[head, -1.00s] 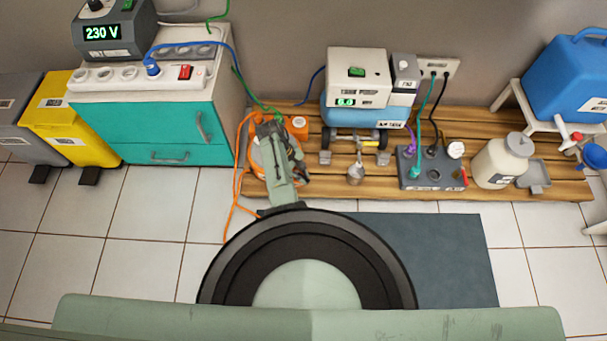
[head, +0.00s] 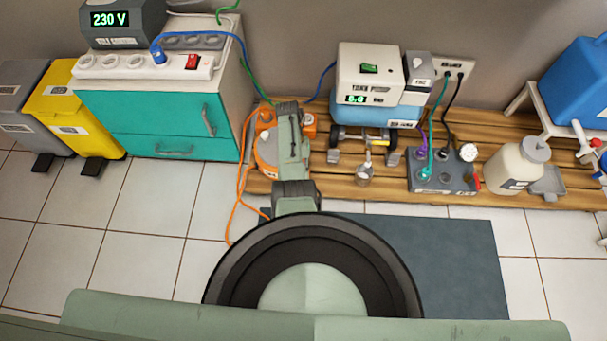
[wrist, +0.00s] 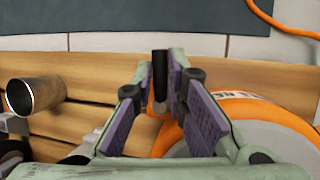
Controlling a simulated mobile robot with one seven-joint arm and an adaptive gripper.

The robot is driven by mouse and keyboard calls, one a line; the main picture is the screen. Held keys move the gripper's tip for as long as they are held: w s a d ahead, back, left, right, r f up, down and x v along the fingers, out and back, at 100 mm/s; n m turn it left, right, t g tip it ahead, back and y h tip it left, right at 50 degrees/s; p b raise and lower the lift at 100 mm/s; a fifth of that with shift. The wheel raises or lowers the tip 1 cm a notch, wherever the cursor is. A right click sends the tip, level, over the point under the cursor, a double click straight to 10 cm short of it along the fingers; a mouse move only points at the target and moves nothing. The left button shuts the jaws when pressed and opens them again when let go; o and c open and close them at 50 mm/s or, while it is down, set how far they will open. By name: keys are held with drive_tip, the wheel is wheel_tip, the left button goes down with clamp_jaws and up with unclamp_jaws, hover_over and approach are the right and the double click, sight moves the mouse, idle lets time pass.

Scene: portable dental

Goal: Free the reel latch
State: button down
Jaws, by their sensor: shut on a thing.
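The orange cable reel (head: 266,150) stands on the wooden slatted platform, partly covered by my arm in the head view. In the wrist view its orange rim and pale face (wrist: 272,108) fill the right side. My gripper (wrist: 160,88), with purple pads, is beside the rim and shut on a narrow upright black piece with orange below it, which looks like the reel latch (wrist: 160,72). The latch's lower end is hidden between the fingers. In the head view my arm hides the fingertips and the latch.
An orange cable (head: 241,190) runs from the reel down to the tiles. A teal cabinet (head: 160,125) stands to the left.

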drive_tip(key=shift+a+m, duration=0.15)
drive_tip(key=shift+m, duration=0.25)
drive_tip(key=c, duration=1.6)
unclamp_jaws()
drive_tip(key=v, duration=1.2)
drive_tip(key=shift+w+d, duration=0.1)
drive_tip(key=shift+d, duration=0.1)
